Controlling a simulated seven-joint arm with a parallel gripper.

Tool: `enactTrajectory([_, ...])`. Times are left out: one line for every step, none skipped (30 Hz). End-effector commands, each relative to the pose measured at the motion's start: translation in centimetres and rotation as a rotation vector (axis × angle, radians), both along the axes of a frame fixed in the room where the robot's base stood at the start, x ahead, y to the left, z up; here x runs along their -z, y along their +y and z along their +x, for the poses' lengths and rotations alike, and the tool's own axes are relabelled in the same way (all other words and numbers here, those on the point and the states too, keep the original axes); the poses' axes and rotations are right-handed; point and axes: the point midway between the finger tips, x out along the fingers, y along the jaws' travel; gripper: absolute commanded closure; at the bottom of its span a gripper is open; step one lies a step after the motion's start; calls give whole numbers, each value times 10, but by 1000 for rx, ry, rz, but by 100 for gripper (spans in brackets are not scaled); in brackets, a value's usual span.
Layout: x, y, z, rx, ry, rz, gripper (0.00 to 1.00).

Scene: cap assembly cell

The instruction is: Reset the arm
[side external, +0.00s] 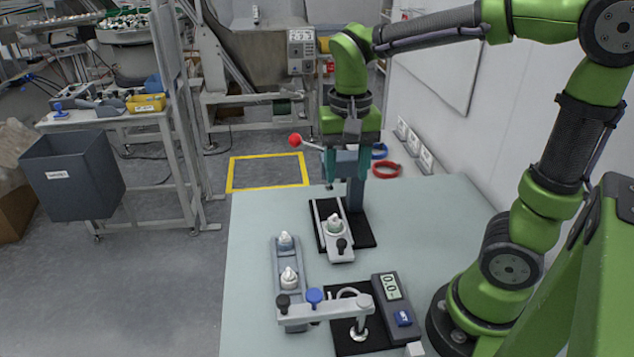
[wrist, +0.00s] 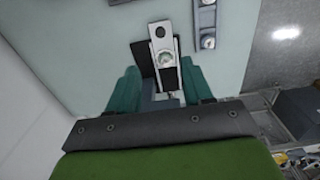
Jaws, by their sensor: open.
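My gripper (side external: 342,170) is at the far end of the table (side external: 440,210), above and behind a small press (side external: 354,195) with a red-knobbed lever (side external: 295,140). In the wrist view its two teal fingers stand wide apart, so my gripper (wrist: 160,82) is open. The grey top of the press shows between the fingers; I cannot tell whether they touch it. A light slide (side external: 340,250) on the press's black base holds a white-topped part (side external: 334,222); the slide also shows in the wrist view (wrist: 164,40).
A grey tray (side external: 277,262) with two white-topped parts stands nearer the front. Beside it are a fixture with a blue knob (side external: 314,296) and a gauge reading 0.0 (side external: 390,287). A dark bin (side external: 72,175) hangs left. The table's right middle is clear; a white wall is at right.

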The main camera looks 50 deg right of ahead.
Motion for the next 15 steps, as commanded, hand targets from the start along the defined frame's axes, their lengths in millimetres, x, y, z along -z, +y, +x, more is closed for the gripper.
enactTrajectory([0,0,0,0,0,0,50])
enactTrajectory([0,0,0,0,0,0,50])
enactTrajectory([0,0,0,0,0,0,50])
enactTrajectory([0,0,0,0,0,0,50])
enactTrajectory([0,0,0,0,-1,-1,50])
enactTrajectory([0,0,0,-1,-1,-1,50])
enactTrajectory([0,0,0,-6,-2,-1,50])
enactTrajectory([0,0,2,-19,-8,-2,50])
enactTrajectory([1,0,4,-42,-19,-1,50])
enactTrajectory([4,1,4,-66,-26,4,50])
enactTrajectory([7,3,3,-95,-39,11,50])
enactTrajectory([8,7,1,-141,-73,24,50])
enactTrajectory([7,9,-1,-177,-107,34,50])
enactTrajectory([6,12,-4,-211,-145,43,50])
enactTrajectory([4,16,-8,-253,-198,54,50])
